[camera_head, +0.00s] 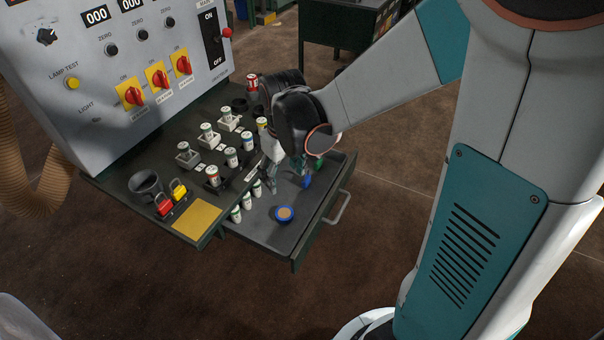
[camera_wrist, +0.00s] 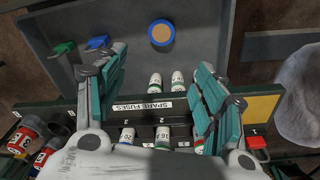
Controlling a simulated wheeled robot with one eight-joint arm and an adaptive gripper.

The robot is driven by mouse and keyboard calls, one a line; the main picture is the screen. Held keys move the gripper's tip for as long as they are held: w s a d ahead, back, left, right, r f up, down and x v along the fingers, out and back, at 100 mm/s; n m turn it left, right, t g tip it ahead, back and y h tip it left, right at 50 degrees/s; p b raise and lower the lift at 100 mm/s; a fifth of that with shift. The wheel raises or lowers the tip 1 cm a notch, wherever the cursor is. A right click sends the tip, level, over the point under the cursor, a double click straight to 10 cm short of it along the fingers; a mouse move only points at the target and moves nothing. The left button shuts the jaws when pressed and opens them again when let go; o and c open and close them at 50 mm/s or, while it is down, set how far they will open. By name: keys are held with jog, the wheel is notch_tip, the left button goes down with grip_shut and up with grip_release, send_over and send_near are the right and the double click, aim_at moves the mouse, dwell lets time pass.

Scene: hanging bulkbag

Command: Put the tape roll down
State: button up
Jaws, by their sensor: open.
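The tape roll (camera_head: 285,213), a blue ring with a tan centre, lies flat on the floor of the open drawer (camera_head: 305,240). It also shows in the wrist view (camera_wrist: 161,33), near the top and beyond the fingertips. My gripper (camera_head: 285,174) is over the far part of the drawer in the head view, apart from the roll. In the wrist view my gripper (camera_wrist: 160,82) has its two teal-padded fingers spread wide with nothing held between them.
A blue item (camera_head: 306,181) and a green item (camera_head: 317,162) lie in the drawer near my gripper. Fuses (camera_head: 247,201) stand along the drawer's left side. Above are a fuse board, a dark cup (camera_head: 146,184), red and yellow padlocks, and a switch cabinet (camera_head: 110,60).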

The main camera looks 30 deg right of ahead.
jog(key=s+r+m+t, duration=0.3)
jog(key=s+r+t, duration=0.3)
jog(key=s+r, duration=0.7)
jog(key=shift+s, duration=0.1)
jog(key=shift+c, duration=0.3)
dwell(0.6)
